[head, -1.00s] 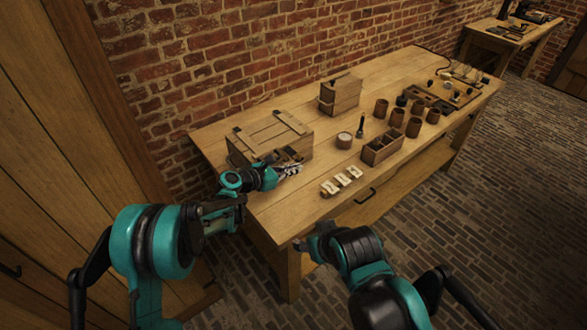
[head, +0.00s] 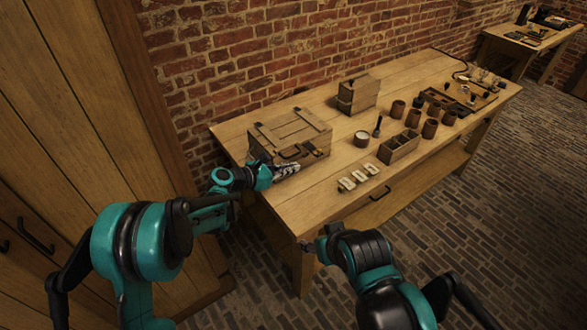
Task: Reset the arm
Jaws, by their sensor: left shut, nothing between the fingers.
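My left gripper (head: 287,170) is shut and empty. It is at the table's left end, close in front of the wooden chest (head: 291,134); I cannot tell whether it touches the chest or the table. Its teal wrist reaches in from the left past the table edge.
The wooden table (head: 262,208) bears a small box (head: 358,95), a divided wooden holder (head: 399,148), several brown jars (head: 430,128), a round pale-topped item (head: 361,139) and pale pieces (head: 358,178). A brick wall stands behind. The near-left tabletop is mostly clear.

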